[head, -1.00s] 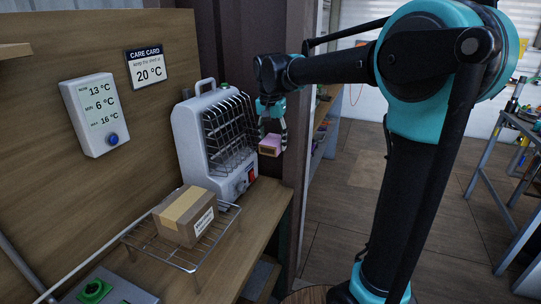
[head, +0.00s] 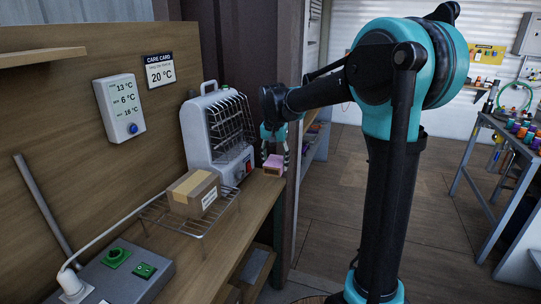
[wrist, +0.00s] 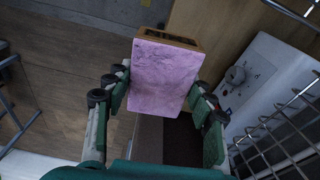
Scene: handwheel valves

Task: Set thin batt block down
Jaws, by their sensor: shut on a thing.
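The thin batt block (wrist: 165,75) is a flat block with a pink, woolly top and a brown edge that carries dark lettering. It also shows in the head view (head: 273,164), small, at the right end of the bench. My gripper (wrist: 163,105) is shut on the block, with a finger on each of its long sides. In the head view my gripper (head: 274,150) points down over the bench's right edge, beside the heater. Whether the block touches the bench top is hard to tell.
A white heater (head: 217,135) with a wire guard stands close left of my gripper. A taped cardboard box (head: 193,193) sits on a wire rack (head: 160,219). A grey switch box (head: 120,272) is at the front left. The wooden bench (head: 240,222) ends at the right above open floor.

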